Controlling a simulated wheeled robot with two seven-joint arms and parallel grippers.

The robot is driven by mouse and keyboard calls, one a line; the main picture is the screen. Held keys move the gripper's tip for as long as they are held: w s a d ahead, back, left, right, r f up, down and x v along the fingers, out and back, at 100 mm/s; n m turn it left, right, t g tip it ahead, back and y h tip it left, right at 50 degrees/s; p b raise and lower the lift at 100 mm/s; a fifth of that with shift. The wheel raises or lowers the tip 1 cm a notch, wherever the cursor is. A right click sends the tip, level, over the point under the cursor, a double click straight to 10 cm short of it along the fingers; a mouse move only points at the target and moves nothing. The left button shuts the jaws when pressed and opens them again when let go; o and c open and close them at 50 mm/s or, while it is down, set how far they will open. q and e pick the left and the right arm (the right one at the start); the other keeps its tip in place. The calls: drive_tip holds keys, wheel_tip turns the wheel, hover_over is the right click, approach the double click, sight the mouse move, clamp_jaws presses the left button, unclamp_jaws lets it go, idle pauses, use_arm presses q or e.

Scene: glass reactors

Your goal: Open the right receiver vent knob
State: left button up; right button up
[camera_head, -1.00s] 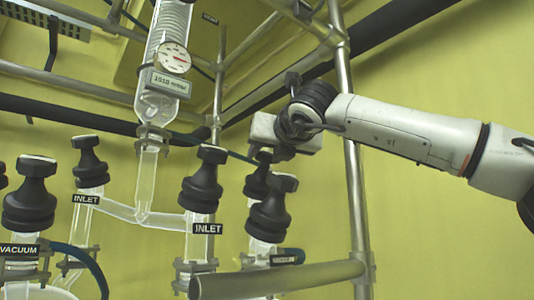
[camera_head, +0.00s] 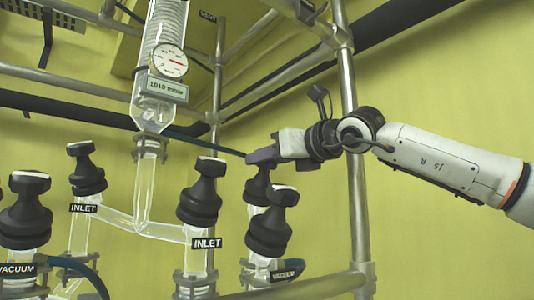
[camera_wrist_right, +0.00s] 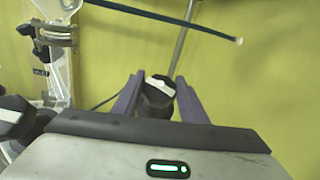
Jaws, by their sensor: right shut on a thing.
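The black knob (camera_head: 257,184) behind the right-hand vacuum knob stands upright at the right end of the glassware. Its own label is hidden, so I cannot read that it is the vent. My right gripper (camera_head: 261,156) comes in from the right, and its purple fingers are shut on the top of this knob. In the right wrist view the knob (camera_wrist_right: 157,98), dark with a pale bar on top, sits between the two fingers (camera_wrist_right: 158,80). The front knob (camera_head: 270,226) partly hides its lower body. My left gripper is not in view.
Two knobs above INLET labels (camera_head: 199,192) (camera_head: 87,170) and a left vacuum knob (camera_head: 26,212) stand nearby. A gauge (camera_head: 169,61) hangs on the glass column. A vertical steel pole (camera_head: 356,210) stands by my right arm. The yellow wall behind is clear.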

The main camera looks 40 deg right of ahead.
drive_tip(key=o, duration=1.1)
drive_tip(key=shift+c, duration=0.2)
drive_tip(key=shift+s, duration=0.1)
drive_tip(key=shift+s, duration=0.3)
drive_tip(key=s+a+b, duration=0.1)
drive_tip(key=s+b, duration=0.1)
drive_tip(key=s, duration=0.7)
drive_tip(key=shift+s+a+b, duration=0.2)
drive_tip(key=shift+s+b, duration=0.05)
drive_tip(key=shift+b, duration=0.05)
